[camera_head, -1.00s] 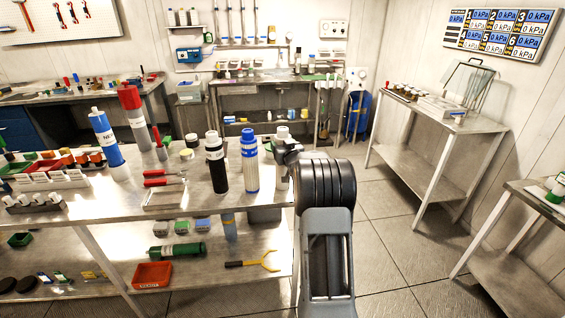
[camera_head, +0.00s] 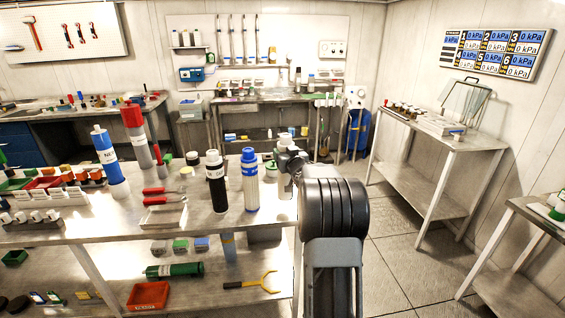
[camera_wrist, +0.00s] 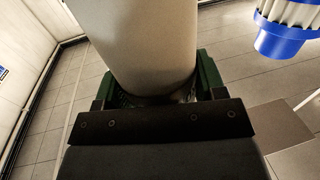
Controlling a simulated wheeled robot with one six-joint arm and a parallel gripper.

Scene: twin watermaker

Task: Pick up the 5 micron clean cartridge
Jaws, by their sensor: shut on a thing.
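My gripper (camera_head: 288,158) is at the right end of the metal bench. It is shut on a pale white cylindrical cartridge (camera_head: 286,139), whose top shows just above the jaws. Its lower part is mostly hidden by my arm, and no label on it can be read. In the wrist view the smooth white body (camera_wrist: 148,45) sits between the green-edged jaws (camera_wrist: 155,95). Its top stands a little higher in the picture than the blue-capped cartridge beside it.
A blue-capped white cartridge (camera_head: 250,182) and a black cartridge (camera_head: 216,182) stand close on the left. The blue cap also shows in the wrist view (camera_wrist: 280,40). A blue housing (camera_head: 109,160) stands farther left. Open floor (camera_head: 400,245) lies to the right, before a side table (camera_head: 440,140).

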